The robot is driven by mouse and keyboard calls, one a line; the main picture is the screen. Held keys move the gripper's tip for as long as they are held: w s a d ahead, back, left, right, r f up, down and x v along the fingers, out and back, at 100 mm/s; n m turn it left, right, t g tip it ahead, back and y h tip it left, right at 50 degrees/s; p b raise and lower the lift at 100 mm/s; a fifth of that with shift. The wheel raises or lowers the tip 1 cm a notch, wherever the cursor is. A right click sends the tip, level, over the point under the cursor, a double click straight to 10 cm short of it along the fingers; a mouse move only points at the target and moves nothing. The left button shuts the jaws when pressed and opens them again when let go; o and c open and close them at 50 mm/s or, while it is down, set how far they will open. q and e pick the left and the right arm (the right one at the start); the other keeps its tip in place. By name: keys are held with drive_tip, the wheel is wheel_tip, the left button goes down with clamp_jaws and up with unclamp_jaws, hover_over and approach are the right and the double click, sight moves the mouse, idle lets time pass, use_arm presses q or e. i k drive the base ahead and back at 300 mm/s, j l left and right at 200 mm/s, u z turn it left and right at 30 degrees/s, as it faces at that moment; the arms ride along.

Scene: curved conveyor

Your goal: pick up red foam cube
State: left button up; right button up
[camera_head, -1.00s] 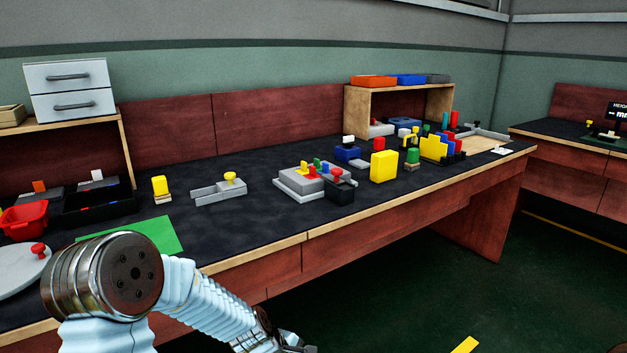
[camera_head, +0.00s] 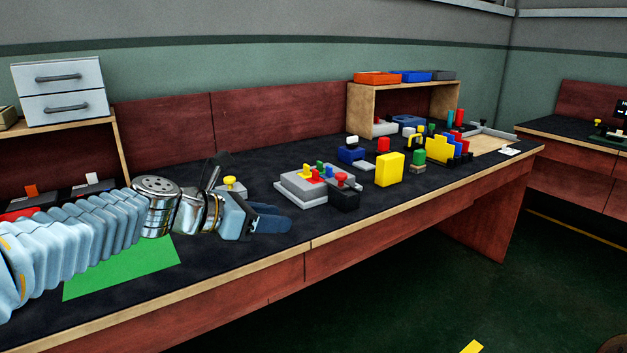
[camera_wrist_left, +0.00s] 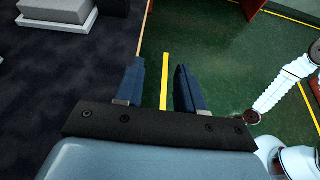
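My right gripper is not visible.
A grey tray (camera_head: 300,187) with coloured pegs and a dark box (camera_head: 345,197) with a red knob stand just right of my left gripper. A green mat (camera_head: 120,272) lies under my left arm. Several coloured blocks crowd the right. The front strip of worktop is clear.

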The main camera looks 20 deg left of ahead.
sight(315, 178)
drive_tip(key=i+j, duration=0.6)
drive_tip(key=i, duration=0.15)
